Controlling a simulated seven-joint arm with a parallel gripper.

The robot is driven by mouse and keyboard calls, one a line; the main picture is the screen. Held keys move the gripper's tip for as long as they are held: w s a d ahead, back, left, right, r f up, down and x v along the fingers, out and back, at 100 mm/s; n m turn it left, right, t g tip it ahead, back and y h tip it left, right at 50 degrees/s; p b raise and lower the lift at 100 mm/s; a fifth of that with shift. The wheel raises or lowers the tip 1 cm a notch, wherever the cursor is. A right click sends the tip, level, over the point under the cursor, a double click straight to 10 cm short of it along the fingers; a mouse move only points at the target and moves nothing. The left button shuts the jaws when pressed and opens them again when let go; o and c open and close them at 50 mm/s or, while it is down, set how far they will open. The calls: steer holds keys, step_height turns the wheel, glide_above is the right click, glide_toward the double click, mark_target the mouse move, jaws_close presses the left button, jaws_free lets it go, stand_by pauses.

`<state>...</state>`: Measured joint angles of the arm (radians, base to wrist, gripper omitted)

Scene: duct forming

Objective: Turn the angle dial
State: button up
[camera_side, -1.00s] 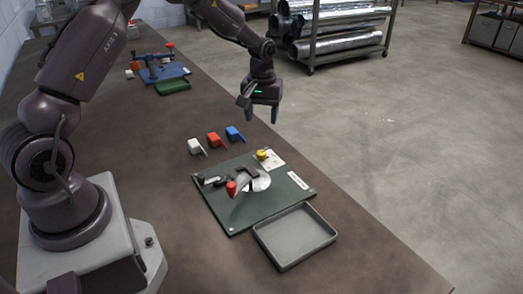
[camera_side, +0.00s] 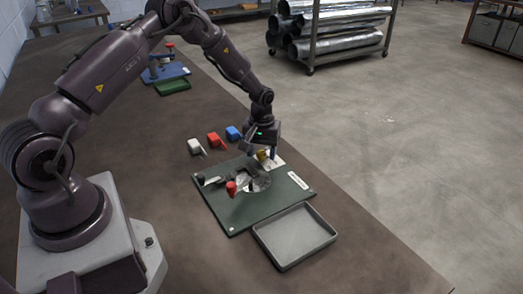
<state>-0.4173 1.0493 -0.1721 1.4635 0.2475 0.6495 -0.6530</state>
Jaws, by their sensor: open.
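The angle dial appears to be the yellow knob (camera_side: 262,155) on a pale plate at the back right corner of the green board (camera_side: 283,207). My gripper (camera_side: 262,154) is open and points down at the yellow knob. Its fingers partly hide the knob, and I cannot tell whether they touch it. A red-ended handle (camera_side: 231,188) and a pale round disc (camera_side: 258,183) sit near the middle of the board. A dark clamp-like part lies behind them.
A grey tray (camera_side: 318,240) lies at the board's front right. White (camera_side: 195,146), red (camera_side: 214,139) and blue (camera_side: 233,133) pieces stand behind the board. A blue fixture and green tray (camera_side: 173,86) are farther back. Bare table lies left of the board.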

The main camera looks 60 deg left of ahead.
steer(key=c, duration=0.9)
steer(key=shift+m, duration=0.4)
steer(key=m, duration=0.8)
steer(key=shift+m, duration=0.3)
steer(key=m, duration=0.4)
steer(key=shift+m, duration=2.2)
